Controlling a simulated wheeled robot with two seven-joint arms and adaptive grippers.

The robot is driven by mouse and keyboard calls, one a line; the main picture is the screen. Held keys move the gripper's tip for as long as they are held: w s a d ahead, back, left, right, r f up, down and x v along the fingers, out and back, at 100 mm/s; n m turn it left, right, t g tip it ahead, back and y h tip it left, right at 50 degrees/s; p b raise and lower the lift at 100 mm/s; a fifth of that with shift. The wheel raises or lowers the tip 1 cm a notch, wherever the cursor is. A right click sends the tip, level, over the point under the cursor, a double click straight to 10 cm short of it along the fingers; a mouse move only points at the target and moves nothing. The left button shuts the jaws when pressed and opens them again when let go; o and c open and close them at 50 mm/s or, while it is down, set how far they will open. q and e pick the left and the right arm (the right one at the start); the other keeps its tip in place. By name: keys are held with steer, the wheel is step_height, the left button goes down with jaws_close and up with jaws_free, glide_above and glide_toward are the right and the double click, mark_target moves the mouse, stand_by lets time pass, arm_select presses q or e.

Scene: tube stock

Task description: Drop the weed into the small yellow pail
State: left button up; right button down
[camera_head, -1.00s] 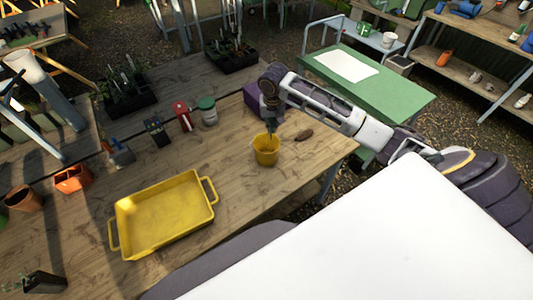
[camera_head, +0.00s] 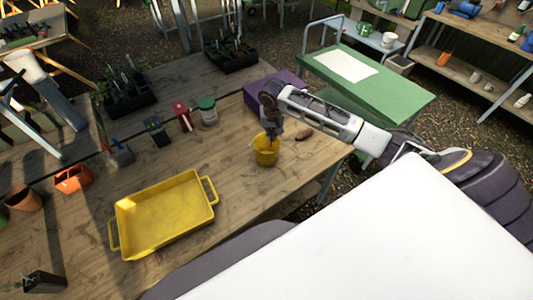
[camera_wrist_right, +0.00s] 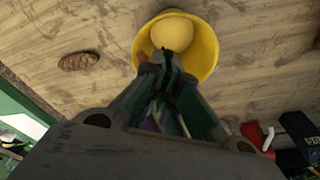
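The small yellow pail (camera_head: 266,155) stands upright near the right end of the wooden table. In the right wrist view its rim and wall (camera_wrist_right: 205,45) show, with its pale round bottom inside. My right gripper (camera_head: 272,138) points down over the pail's mouth. In the right wrist view its fingers (camera_wrist_right: 166,58) come together at the tips over the pail's near rim. A small dark scrap, apparently the weed (camera_wrist_right: 168,53), shows between the tips; most of it is hidden by the fingers. My left gripper is not in view.
A yellow tray (camera_head: 120,205) lies left of the pail. A brown oval object (camera_head: 304,135) lies right of it, and a purple box (camera_head: 262,88) stands behind. A red can (camera_head: 183,115) and a green-lidded jar (camera_head: 208,118) stand back left. The table in front of the pail is clear.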

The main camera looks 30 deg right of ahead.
steer(key=shift+f, duration=0.55)
steer(key=c, duration=1.6)
jaws_free()
steer(key=shift+o, duration=0.2)
step_height(320, 180, up, 12)
steer(key=s, duration=0.1)
steer(key=shift+s+a, duration=0.3)
steer(key=shift+a, duration=0.1)
steer(key=shift+f, duration=0.15)
